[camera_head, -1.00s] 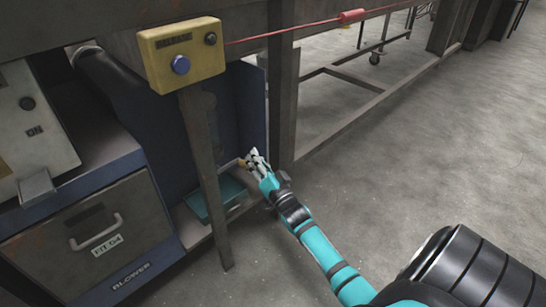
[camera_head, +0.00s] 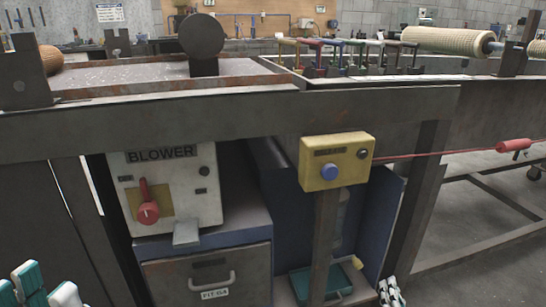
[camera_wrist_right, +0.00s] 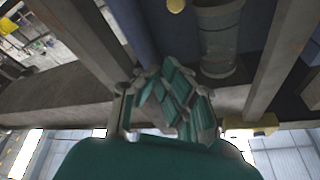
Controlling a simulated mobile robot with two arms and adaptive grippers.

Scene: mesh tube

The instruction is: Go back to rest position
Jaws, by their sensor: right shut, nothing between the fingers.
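My right gripper (camera_head: 391,292) is at the bottom edge of the head view, in front of the right end of the blue cabinet and beside the bench leg. In the right wrist view its teal and grey fingers (camera_wrist_right: 172,98) are folded together, with nothing visible between them. My left gripper (camera_head: 45,288) shows only partly at the bottom left corner of the head view, in front of the bench. Its teal and light finger parts are cut off by the frame, so its opening is unclear.
A metal bench (camera_head: 230,125) spans the view. Under it are the blower control box (camera_head: 185,205), a drawer (camera_head: 210,275) and a teal tray (camera_head: 318,280). A red cable handle (camera_head: 513,145) is at right.

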